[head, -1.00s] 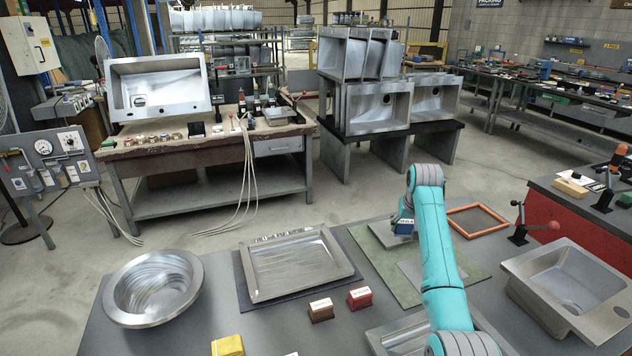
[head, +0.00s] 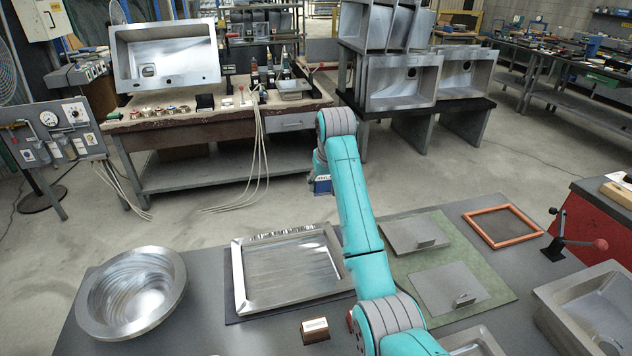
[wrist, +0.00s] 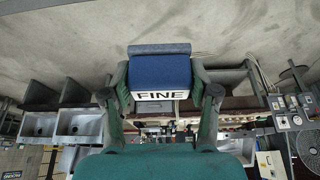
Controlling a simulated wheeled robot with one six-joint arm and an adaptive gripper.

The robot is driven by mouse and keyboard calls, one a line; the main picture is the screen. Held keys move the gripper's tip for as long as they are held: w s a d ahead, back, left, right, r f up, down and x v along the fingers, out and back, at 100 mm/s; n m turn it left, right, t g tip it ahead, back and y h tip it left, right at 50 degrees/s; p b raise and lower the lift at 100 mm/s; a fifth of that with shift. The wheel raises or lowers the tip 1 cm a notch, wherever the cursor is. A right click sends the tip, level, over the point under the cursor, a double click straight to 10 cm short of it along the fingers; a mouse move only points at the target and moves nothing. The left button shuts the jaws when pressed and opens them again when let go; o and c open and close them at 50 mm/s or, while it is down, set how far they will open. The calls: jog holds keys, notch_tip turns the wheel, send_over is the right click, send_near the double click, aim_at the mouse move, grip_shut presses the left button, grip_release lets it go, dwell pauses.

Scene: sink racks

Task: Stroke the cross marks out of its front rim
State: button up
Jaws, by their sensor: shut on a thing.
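My gripper (wrist: 160,92) is shut on a blue block (wrist: 160,72) marked FINE, with a grey pad along one face. In the head view the blue block (head: 321,187) shows below my wrist, raised, near the far right corner of a shallow rectangular steel sink (head: 240,285). The sink lies on a dark mat (head: 340,297) on the grey bench. Short bright scratch-like marks (head: 285,237) show along the rim farthest from me. The near rim looks plain. The block appears apart from the sink. My fingers are largely hidden in the head view.
A round steel basin (head: 133,292) stands left of the sink. A brown block with a white label (head: 315,329) is in front, and a red one beside it is mostly hidden by my arm. Right are a green mat (head: 402,268) with steel plates, an orange frame (head: 505,225) and another sink (head: 590,310).

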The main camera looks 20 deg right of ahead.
aim_at(317, 194)
jog(key=shift+s+a+r, duration=0.2)
jog(key=shift+a, duration=0.35)
jog(key=shift+s+a+r, duration=0.15)
jog(key=shift+a+r, duration=0.05)
jog(key=shift+a, duration=0.35)
jog(key=shift+a+f, duration=0.1)
jog(key=shift+f, duration=2.35)
